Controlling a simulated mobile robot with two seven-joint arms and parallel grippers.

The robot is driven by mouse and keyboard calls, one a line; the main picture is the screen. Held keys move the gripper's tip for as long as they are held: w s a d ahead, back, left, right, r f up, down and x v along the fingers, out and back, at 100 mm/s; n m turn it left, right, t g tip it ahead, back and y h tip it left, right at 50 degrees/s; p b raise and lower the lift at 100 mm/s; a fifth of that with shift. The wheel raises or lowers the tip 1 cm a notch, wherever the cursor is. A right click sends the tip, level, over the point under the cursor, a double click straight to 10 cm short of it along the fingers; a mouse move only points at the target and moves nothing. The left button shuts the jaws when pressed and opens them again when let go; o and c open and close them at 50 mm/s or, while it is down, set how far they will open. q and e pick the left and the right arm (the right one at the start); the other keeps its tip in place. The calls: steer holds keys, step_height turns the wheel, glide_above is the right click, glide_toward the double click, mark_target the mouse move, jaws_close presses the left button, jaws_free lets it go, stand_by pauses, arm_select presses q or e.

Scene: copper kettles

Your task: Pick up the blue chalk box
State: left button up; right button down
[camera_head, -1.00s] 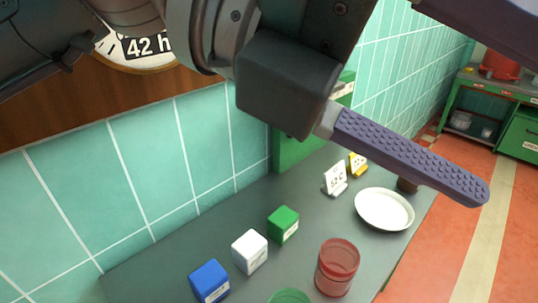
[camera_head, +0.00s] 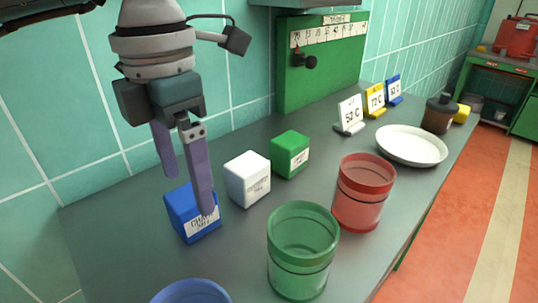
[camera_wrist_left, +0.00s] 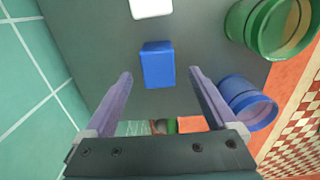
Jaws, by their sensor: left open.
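The blue chalk box (camera_head: 184,212) stands on the grey counter (camera_head: 120,250) at the left, with a white label on its front. In the left wrist view the blue box (camera_wrist_left: 158,66) lies ahead of the fingertips, between their lines. My left gripper (camera_head: 186,192) is open and empty, pointing down at the box. The left gripper also shows in the wrist view (camera_wrist_left: 160,76). I cannot tell contact. My right gripper is not in view.
A white box (camera_head: 247,180) and a green box (camera_head: 290,154) stand right of the blue box. Green (camera_head: 301,262), red (camera_head: 362,195) and blue (camera_head: 190,292) cups stand in front. A white plate (camera_head: 411,146) is farther right. The tiled wall (camera_head: 60,120) is behind.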

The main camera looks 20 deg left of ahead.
mark_target(187, 195)
arm_select(q)
step_height(187, 195, down, 4)
steer(key=shift+s+a+f+b, duration=0.1)
steer(key=shift+a+f+b, duration=0.1)
steer(key=shift+b, duration=0.25)
steer(key=shift+c, duration=0.3)
jaws_close()
